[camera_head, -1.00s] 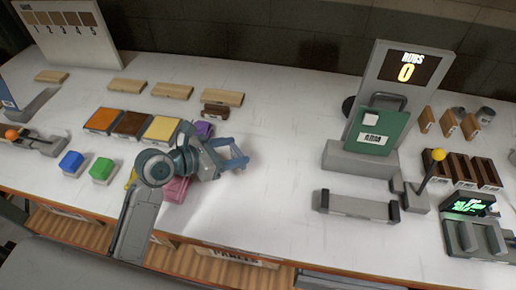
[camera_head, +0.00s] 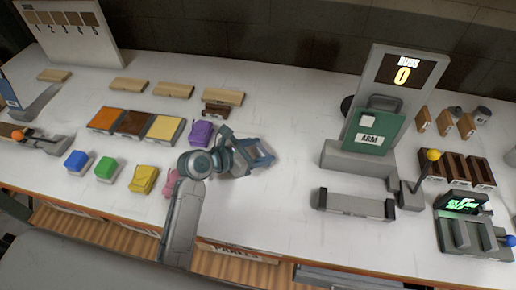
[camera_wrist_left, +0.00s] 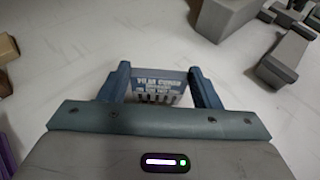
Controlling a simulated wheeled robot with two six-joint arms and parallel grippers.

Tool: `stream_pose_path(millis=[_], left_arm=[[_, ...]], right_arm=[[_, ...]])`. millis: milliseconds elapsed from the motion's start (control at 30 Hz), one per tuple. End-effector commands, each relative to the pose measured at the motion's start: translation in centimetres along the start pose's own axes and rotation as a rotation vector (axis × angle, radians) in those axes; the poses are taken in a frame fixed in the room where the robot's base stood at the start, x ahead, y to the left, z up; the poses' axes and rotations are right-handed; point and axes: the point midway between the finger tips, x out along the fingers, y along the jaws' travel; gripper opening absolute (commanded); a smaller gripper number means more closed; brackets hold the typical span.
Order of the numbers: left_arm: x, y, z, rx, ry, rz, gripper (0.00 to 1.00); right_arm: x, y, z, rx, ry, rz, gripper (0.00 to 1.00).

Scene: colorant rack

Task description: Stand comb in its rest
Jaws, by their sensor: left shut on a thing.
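My left gripper (camera_head: 262,154) is above the white table, right of the purple bag. In the left wrist view its two blue fingers (camera_wrist_left: 165,85) are shut on the comb (camera_wrist_left: 158,88), a pale toothed plate with printed lettering. In the head view the comb is mostly hidden by the gripper. A low grey bar with dark end blocks (camera_head: 355,204), which looks like the rest, stands empty to the right of my gripper. Part of it shows at the upper right of the left wrist view (camera_wrist_left: 286,58). My right gripper is not in view.
A grey stand with a green board (camera_head: 376,132) rises behind the bar, and a yellow-knobbed lever (camera_head: 433,155) stands to its right. Small bags, including a purple one (camera_head: 202,134), and colored pads (camera_head: 163,128) lie left. The table between gripper and bar is clear.

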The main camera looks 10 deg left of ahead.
Motion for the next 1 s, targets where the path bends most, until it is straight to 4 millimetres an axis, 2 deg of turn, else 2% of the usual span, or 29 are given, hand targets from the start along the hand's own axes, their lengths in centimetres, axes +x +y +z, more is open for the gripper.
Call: stream_pose_path(millis=[200, 233, 333, 700, 833, 1000], left_arm=[[0.1, 0.0, -0.1, -0.001, 0.0, 0.0, 0.35], [0.1, 0.0, -0.2, 0.0, 0.0, 0.0, 0.59], [0.1, 0.0, -0.2, 0.0, 0.0, 0.0, 0.79], [-0.2, 0.1, 0.0, 0.002, 0.0, 0.001, 0.79], [-1.8, 0.1, -0.1, 0.004, 0.001, 0.002, 0.79], [-5.0, 0.1, -0.2, 0.007, 0.003, 0.003, 0.79]], right_arm=[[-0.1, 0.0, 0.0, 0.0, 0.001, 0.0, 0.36], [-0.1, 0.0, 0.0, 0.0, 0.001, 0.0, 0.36], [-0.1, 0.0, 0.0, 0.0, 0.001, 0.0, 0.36], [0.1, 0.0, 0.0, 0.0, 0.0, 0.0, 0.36], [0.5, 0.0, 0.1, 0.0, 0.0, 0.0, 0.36], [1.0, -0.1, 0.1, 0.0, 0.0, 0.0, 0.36]])
